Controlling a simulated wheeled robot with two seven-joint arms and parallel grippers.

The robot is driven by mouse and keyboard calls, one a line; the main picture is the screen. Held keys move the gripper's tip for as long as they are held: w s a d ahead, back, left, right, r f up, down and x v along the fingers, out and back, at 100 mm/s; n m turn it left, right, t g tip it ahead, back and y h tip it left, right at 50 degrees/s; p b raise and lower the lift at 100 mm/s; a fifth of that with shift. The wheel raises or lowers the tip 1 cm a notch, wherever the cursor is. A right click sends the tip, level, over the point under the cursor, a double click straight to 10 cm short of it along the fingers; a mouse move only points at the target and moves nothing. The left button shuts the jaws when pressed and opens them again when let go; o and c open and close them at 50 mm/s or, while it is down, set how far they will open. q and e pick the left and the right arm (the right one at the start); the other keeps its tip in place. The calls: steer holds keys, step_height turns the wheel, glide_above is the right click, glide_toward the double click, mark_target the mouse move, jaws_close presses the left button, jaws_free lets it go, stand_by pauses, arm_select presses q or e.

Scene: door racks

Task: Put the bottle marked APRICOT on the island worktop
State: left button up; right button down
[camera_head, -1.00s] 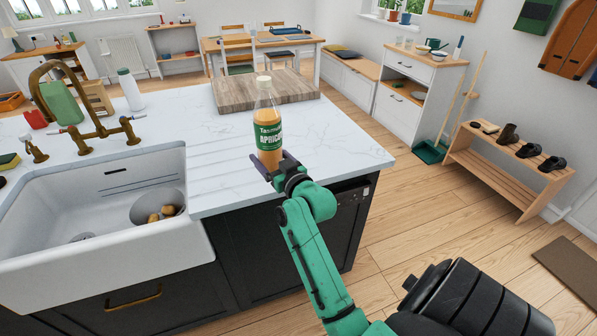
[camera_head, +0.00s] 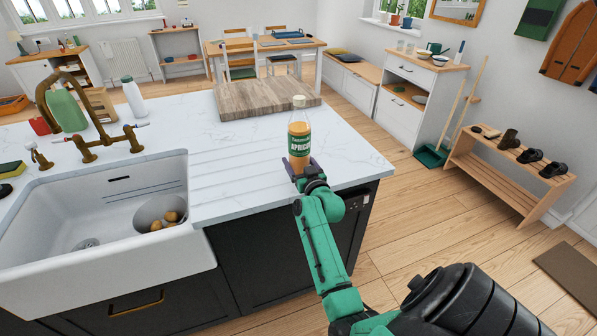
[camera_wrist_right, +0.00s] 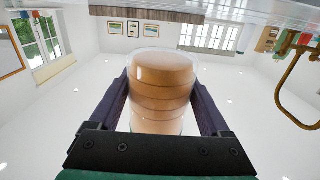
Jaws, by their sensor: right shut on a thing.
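The bottle marked APRICOT (camera_head: 299,140) is clear with orange contents, a green label and a pale cap. It is upright in the head view, in front of the island worktop's (camera_head: 232,160) white marble top near its right front part. My right gripper (camera_head: 303,168) is shut on the bottle's lower part. In the right wrist view the bottle (camera_wrist_right: 161,90) fills the space between the two dark fingers. I cannot tell whether its base touches the worktop. My left gripper is not in view.
A wooden board (camera_head: 262,96) lies on the worktop behind the bottle. The white sink (camera_head: 100,255), with a colander (camera_head: 160,213), and a brass tap (camera_head: 95,150) are at the left. Bare marble lies between sink and board. A shoe rack (camera_head: 508,175) stands at the right.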

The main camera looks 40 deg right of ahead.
step_height(320, 180, down, 4)
steer(key=shift+f, duration=0.1)
jaws_free()
steer(key=shift+f, duration=0.1)
steer(key=shift+s+a, duration=0.1)
steer(key=b+v, duration=0.1)
steer(key=v, duration=1.1)
